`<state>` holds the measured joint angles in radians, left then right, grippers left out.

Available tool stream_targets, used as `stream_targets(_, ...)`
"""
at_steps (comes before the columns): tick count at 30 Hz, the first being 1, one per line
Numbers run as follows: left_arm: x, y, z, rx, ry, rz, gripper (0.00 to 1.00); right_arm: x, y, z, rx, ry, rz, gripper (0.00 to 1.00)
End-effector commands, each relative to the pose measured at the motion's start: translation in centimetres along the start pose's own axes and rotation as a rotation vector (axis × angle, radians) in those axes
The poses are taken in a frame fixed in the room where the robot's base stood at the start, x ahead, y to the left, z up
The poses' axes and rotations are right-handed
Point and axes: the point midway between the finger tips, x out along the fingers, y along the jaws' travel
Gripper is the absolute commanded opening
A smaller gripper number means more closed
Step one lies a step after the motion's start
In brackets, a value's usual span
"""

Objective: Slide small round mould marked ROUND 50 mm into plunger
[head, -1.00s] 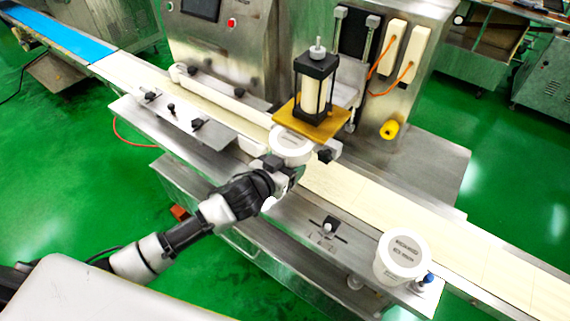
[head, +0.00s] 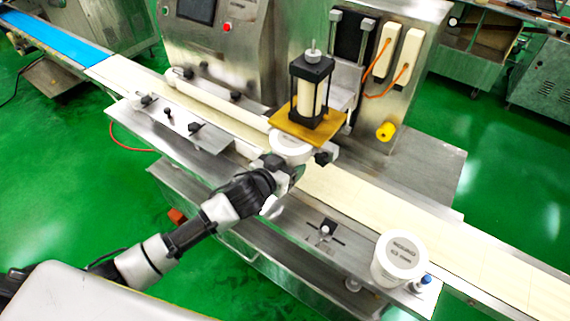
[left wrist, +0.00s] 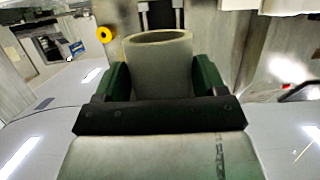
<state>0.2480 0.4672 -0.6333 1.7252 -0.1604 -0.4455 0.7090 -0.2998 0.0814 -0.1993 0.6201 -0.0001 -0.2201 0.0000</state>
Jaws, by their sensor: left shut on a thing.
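A white round mould (head: 289,149) is held at the conveyor's near side, with its far part hidden under the brown plate (head: 289,126) of the plunger (head: 312,88). My left gripper (head: 298,160) is shut on this mould, one dark finger on each side. In the left wrist view the mould (left wrist: 160,70) is a pale hollow cylinder, open at the top, between the green fingers. No marking on it is readable. I cannot tell whether it touches the plunger. My right gripper is in neither view.
A second, larger white round mould (head: 398,260) with small lettering stands at the right end of the near steel ledge. The pale conveyor belt (head: 370,205) is clear to the right. A machine cabinet (head: 400,120) with a yellow knob (head: 386,131) stands behind the plunger.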

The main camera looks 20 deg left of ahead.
Motion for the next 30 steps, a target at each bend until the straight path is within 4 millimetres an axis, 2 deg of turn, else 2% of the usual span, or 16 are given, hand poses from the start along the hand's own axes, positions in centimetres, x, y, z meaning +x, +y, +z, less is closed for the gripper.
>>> stream_targets(20,0.5,0.0,-0.3,-0.001,0.003,0.001,0.25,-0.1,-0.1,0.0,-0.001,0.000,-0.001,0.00)
stream_targets(30,1.5,0.0,-0.6,-0.002,0.004,0.001,0.25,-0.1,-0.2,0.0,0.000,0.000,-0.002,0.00)
